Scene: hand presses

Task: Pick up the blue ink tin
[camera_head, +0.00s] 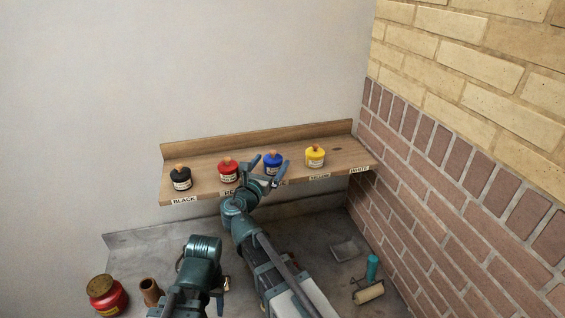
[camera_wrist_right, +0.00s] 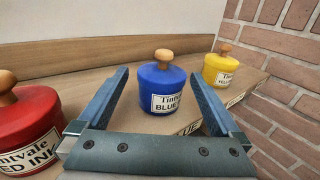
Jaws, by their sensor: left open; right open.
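The blue ink tin (camera_head: 273,161) stands upright on the wooden shelf, with a round wooden knob on its lid. In the right wrist view the blue tin (camera_wrist_right: 161,88) sits straight ahead, its label partly showing. My right gripper (camera_head: 270,164) is open and empty at the shelf's front. Its fingers point at the tin, one towards each side in the picture; I cannot tell whether the tips reach beside it. My left gripper (camera_head: 220,292) is low over the grey bench, open and away from the shelf; its fingers show only in part.
On the shelf (camera_head: 205,168), a red tin (camera_head: 228,171) stands just left of the blue one, a yellow tin (camera_head: 315,157) right and a black tin (camera_head: 181,180) far left. A brick wall bounds the right. A red jar (camera_head: 106,296) and a roller (camera_head: 369,294) are on the bench.

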